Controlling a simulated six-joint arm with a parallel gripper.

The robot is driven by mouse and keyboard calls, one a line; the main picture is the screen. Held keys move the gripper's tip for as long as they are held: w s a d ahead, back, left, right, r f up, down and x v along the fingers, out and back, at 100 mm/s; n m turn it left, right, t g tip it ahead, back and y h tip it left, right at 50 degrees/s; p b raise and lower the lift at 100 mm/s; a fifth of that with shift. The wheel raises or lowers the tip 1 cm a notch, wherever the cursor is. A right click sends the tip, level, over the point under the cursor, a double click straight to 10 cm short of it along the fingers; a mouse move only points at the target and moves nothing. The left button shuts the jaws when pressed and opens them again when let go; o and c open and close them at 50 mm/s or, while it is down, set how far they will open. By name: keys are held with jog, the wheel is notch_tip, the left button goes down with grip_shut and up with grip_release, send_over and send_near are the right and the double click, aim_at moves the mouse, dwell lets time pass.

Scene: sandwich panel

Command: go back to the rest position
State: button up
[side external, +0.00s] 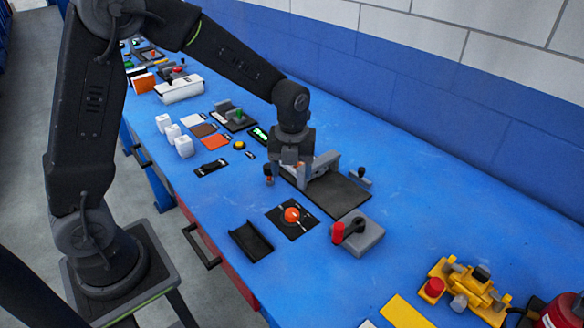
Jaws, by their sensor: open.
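My gripper (290,176) points down over the left end of a dark flat plate (338,192) on the blue workbench. It is open, with its fingertips close to a grey block fixture (324,164) at that end. I see nothing between the fingers, but the view is small and the arm partly hides the spot. I cannot tell whether the fingertips touch the plate or the fixture.
In front lie a red-orange ball (292,214) on a black square and a black tray (250,241). White containers (183,146) and coloured pads (216,141) lie left. A blue wall (420,125) bounds the back.

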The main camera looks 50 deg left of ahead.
jog(key=s+r+n+t, duration=0.2)
jog(key=s+r+n, duration=0.5)
jog(key=s+n, duration=0.3)
jog(key=s+r+n+t, duration=0.3)
jog(key=s+r+n, duration=0.5)
jog(key=n, duration=0.9)
jog(key=shift+s+d+t, duration=0.3)
jog(key=shift+s+d, duration=0.15)
jog(key=shift+s, duration=0.4)
jog(key=shift+r, duration=0.1)
